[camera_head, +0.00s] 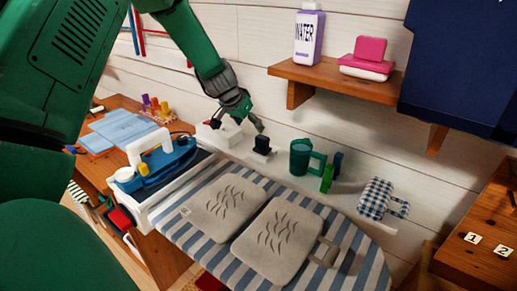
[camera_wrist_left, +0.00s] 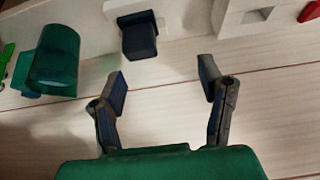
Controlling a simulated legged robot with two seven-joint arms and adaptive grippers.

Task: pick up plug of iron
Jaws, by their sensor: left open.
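A blue and white iron (camera_head: 160,165) rests on the left end of the ironing board. A small dark block that looks like its plug (camera_head: 262,145) stands on the white ledge by the wall. The block also shows in the left wrist view (camera_wrist_left: 138,36). I cannot trace a cord to it. My left gripper (camera_head: 237,118) is open and empty, above and left of the block in the head view. In the left wrist view my open fingers (camera_wrist_left: 162,88) are apart from the block, which lies beyond them, left of centre. My right gripper is not in view.
A white socket box (camera_head: 218,133) is left of the block, and a green mug (camera_head: 301,158) is right. The striped ironing board (camera_head: 190,237) holds two grey pads.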

